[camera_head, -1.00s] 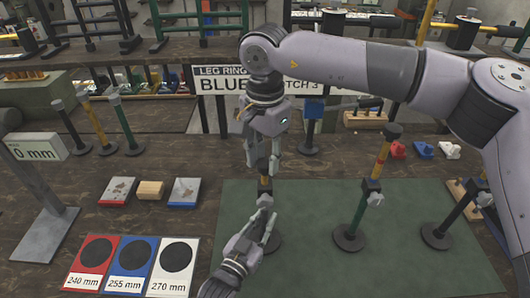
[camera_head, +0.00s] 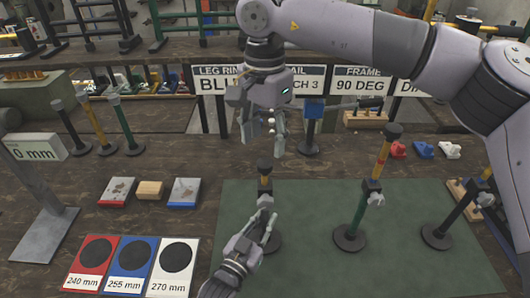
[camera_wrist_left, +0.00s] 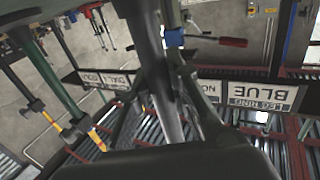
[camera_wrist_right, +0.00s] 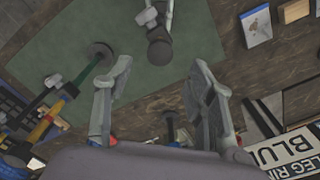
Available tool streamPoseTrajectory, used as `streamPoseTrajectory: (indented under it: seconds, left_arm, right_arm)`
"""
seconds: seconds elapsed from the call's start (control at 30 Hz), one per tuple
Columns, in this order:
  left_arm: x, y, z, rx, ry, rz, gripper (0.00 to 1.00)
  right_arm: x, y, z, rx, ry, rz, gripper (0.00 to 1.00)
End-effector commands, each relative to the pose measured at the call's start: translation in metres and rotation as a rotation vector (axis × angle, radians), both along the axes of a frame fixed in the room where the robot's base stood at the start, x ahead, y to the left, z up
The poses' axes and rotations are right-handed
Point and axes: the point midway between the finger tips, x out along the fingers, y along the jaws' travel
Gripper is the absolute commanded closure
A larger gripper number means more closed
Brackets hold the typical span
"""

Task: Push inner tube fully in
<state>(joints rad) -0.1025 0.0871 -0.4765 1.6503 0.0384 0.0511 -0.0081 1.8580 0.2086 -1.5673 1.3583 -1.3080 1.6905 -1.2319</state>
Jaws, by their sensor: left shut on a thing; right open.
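A telescoping leg stands upright on the green mat (camera_head: 310,270), with a dark cap (camera_head: 265,165), a short yellow inner tube (camera_head: 265,183) and a dark lower tube on a round base (camera_head: 269,242). My left gripper (camera_head: 265,220) is shut on the lower tube below its dark collar. The left wrist view shows the grey tube (camera_wrist_left: 168,95) between its fingers. My right gripper (camera_head: 263,147) is open and empty just above the cap, pointing down. The cap also shows in the right wrist view (camera_wrist_right: 159,50), beyond the open fingers.
A second leg (camera_head: 381,160) with a longer yellow section and another dark leg (camera_head: 460,212) stand to the right. Red, blue and white length pads (camera_head: 130,256) lie at front left. A grey gauge stand (camera_head: 45,235) is at far left. Signs (camera_head: 220,85) stand behind.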

Motion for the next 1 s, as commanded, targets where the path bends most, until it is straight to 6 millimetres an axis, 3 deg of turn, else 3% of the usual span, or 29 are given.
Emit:
streamPoseTrajectory:
  seconds: [0.1,0.33,1.0]
  left_arm:
    - [0.000,0.000,0.001,-0.001,-0.003,0.000,1.00]
    - [0.000,0.000,0.001,0.000,-0.002,0.000,1.00]
    - [0.000,0.000,0.001,0.000,-0.002,0.000,1.00]
  right_arm:
    - [0.001,0.001,0.026,0.002,-0.003,-0.001,0.49]
    - [0.000,0.000,0.055,0.000,0.000,0.000,0.49]
    - [0.000,0.000,0.060,-0.001,0.001,0.000,0.49]
